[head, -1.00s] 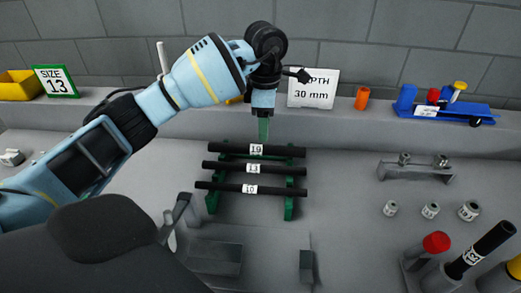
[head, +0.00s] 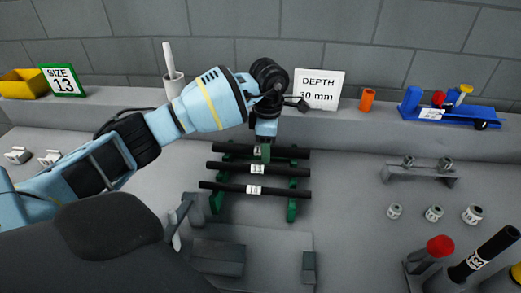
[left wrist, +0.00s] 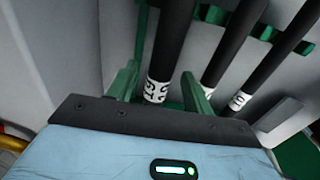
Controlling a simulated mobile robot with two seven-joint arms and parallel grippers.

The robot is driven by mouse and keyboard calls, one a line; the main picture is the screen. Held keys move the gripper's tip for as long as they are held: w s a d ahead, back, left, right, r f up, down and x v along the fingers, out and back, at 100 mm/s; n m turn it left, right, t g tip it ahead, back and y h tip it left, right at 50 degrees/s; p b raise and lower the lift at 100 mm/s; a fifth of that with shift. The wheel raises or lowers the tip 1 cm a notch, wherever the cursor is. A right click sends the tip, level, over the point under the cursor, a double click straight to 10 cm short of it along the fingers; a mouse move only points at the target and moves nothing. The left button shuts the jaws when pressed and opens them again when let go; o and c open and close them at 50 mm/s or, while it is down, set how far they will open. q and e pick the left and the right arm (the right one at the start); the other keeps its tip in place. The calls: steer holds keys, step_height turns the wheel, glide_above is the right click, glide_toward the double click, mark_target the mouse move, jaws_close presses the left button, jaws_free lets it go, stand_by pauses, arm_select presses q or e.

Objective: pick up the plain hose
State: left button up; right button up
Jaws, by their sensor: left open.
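Three black hoses lie crosswise on a green rack (head: 292,210): a far one (head: 295,153), a middle one (head: 290,170) and a near one (head: 225,187). Each carries a white label; a second ago these read 19, 13 and 10 from far to near. My left gripper (head: 262,152) points down at the far hose and partly covers its label. In the left wrist view, my open left gripper (left wrist: 160,88) has one green finger on each side of the labelled far hose (left wrist: 172,40). Whether the fingers touch it cannot be told. My right gripper is out of view.
Signs read "SIZE 13" (head: 62,80) and "DEPTH 30 mm" (head: 318,90) on the back ledge. A blue tool (head: 450,112) lies there too.

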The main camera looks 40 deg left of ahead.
arm_select(q)
steer(key=shift+f, duration=0.1)
jaws_close()
stand_by(0.3)
steer(key=shift+r, duration=0.75)
step_height(320, 180, up, 2)
steer(key=shift+s+d+r, duration=0.1)
steer(key=shift+r, duration=0.05)
steer(key=s+d+r, duration=0.1)
steer(key=s+d, duration=0.9)
steer(key=s, duration=0.2)
steer(key=shift+b, duration=0.3)
steer(key=shift+s+r, duration=0.1)
